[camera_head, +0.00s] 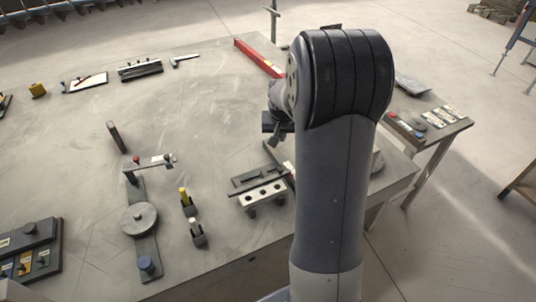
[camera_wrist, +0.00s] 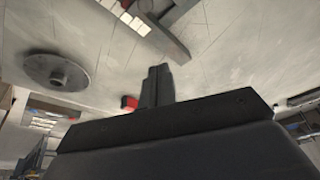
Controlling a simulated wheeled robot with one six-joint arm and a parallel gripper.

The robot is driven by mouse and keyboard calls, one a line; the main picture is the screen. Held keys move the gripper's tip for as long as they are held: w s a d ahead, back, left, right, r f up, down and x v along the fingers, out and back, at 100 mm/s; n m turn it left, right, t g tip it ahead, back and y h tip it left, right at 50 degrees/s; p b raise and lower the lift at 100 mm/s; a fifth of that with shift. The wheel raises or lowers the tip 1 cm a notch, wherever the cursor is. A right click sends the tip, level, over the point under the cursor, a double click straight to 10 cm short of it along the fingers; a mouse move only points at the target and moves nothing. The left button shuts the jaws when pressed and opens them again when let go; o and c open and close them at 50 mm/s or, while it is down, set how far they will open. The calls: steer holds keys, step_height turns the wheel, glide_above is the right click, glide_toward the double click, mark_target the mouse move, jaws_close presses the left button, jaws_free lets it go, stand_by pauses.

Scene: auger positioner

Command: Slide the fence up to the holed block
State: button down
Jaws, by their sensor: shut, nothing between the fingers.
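The holed block (camera_head: 263,195) is a pale metal piece with a row of dark holes, near the table's front right. A dark flat bar (camera_head: 257,178) lies along its far side. A slanted bar (camera_head: 278,155), which looks like the fence, lies beyond, partly hidden by my arm; I cannot tell whether it touches the block. In the wrist view a grey bar (camera_wrist: 170,38) shows at the top, beside a piece with pale spots. My gripper (camera_head: 276,141) is above the table near the slanted bar's far end. Its dark fingers (camera_wrist: 158,85) are shut and empty.
A red bar (camera_head: 259,58) lies at the back. A round-disc fixture (camera_head: 139,219) and small posts with yellow (camera_head: 184,195) and white tops stand left of the block. A side table (camera_head: 440,122) is at right. The table's middle is largely clear.

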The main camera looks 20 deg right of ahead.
step_height(320, 180, down, 10)
steer(key=p, duration=0.3)
steer(key=shift+s+a+r, duration=0.15)
steer(key=shift+s, duration=0.3)
steer(key=shift+s, duration=0.1)
steer(key=shift+s+b, duration=0.55)
steer(key=shift+b, duration=0.25)
steer(key=shift+s, duration=0.25)
